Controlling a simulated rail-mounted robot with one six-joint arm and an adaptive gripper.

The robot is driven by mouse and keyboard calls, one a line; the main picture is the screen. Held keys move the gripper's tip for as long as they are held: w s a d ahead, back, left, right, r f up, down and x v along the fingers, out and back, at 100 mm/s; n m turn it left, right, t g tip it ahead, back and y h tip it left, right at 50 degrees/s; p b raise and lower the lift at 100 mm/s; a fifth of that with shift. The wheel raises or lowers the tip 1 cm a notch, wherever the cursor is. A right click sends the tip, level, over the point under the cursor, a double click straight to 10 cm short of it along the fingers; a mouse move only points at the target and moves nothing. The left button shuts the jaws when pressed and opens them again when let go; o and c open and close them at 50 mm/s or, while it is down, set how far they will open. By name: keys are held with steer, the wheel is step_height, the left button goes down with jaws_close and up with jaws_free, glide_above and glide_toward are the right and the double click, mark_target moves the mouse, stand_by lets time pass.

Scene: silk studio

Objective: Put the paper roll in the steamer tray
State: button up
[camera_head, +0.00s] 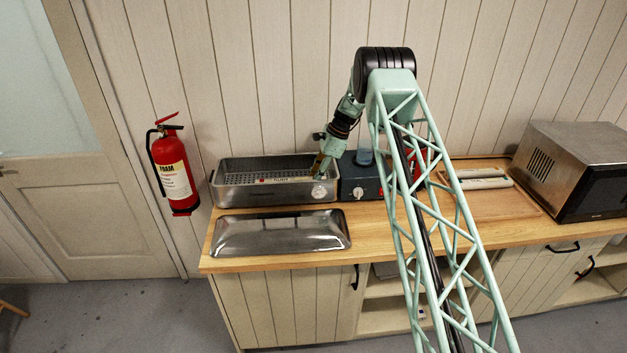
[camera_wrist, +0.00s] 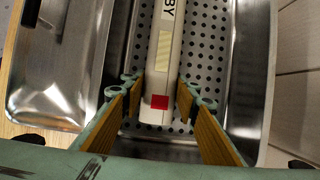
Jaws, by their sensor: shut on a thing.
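The paper roll (camera_wrist: 163,60) is a pale tube with dark lettering and a red square near its end. My gripper (camera_wrist: 160,92) is shut on it near that end. In the head view the roll (camera_head: 289,180) lies lengthwise within the outline of the steamer tray (camera_head: 222,196), and my gripper (camera_head: 321,168) is at the tray's right end. The tray is a metal box with a perforated floor, which also shows under the roll in the wrist view (camera_wrist: 213,75). I cannot tell whether the roll touches the floor.
A shiny metal lid (camera_head: 282,233) lies on the counter in front of the tray. A dark control box (camera_head: 362,182) stands right of the tray. More pale rolls (camera_head: 484,183) lie on a wooden board (camera_head: 510,204), beside a microwave (camera_head: 572,170). A fire extinguisher (camera_head: 175,172) hangs at left.

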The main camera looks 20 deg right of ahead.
steer(key=o, duration=0.9)
steer(key=shift+d+r, duration=0.1)
steer(key=shift+r, duration=0.05)
steer(key=b+v, duration=0.1)
steer(key=v, duration=1)
steer(key=shift+r, duration=0.1)
steer(key=shift+d+r, duration=0.15)
steer(key=shift+r, duration=0.1)
